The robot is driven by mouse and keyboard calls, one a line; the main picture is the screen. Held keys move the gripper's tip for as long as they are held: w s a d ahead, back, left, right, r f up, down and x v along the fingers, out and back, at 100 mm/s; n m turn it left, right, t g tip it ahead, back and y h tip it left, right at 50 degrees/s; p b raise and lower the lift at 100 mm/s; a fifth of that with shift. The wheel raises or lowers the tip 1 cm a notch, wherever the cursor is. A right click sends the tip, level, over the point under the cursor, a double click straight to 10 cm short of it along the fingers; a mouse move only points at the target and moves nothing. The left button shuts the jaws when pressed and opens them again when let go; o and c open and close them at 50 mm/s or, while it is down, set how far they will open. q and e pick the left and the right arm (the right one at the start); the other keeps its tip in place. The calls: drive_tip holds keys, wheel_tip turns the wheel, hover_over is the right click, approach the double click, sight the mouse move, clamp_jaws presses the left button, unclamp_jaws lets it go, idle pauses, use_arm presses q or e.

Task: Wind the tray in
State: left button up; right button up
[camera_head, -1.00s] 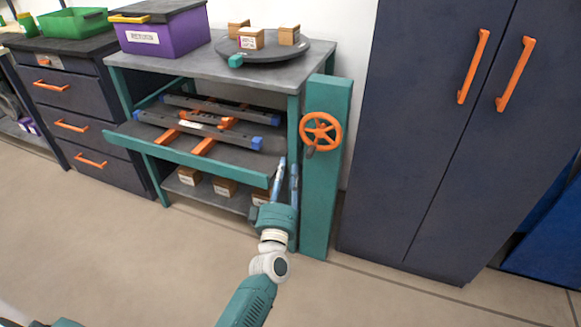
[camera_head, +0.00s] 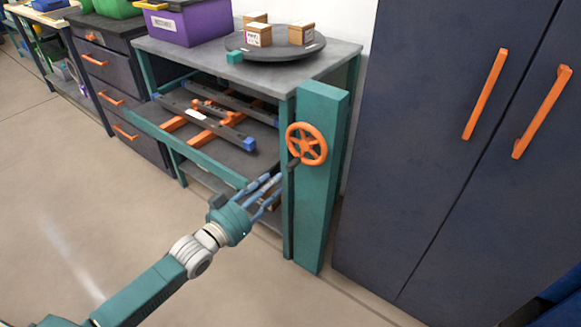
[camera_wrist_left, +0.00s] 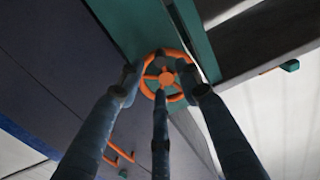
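The tray (camera_head: 258,160) is a dark sheet with a teal front rail (camera_head: 186,147), pulled out from under the workbench top. An orange handwheel (camera_head: 318,149) is on a teal post (camera_head: 316,220) at the bench's right front; a dark crank handle (camera_head: 293,163) shows at its lower left. My left gripper (camera_head: 273,186) is just below and left of the wheel, fingers pointing at it. In the left wrist view its blue fingers (camera_wrist_left: 160,95) are spread and empty, with the wheel (camera_wrist_left: 167,77) beyond their tips. Contact cannot be told. My right gripper is not shown.
Dark bars with orange crosspieces (camera_head: 205,122) lie on the tray. A round turntable (camera_head: 270,52) with small boxes and a purple bin (camera_head: 190,22) stand on the bench. A dark cabinet (camera_head: 440,150) stands right of the post. The floor in front is clear.

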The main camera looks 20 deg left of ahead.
sight(288, 170)
use_arm(q)
drive_tip(key=b+x, duration=0.1)
drive_tip(key=x, duration=0.7)
drive_tip(key=shift+w+d, duration=0.15)
drive_tip(key=shift+w, duration=0.2)
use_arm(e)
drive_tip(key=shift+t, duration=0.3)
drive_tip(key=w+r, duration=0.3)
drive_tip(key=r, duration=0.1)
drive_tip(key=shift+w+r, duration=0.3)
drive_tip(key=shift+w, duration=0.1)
use_arm(q)
drive_tip(key=shift+f, duration=0.1)
clamp_jaws()
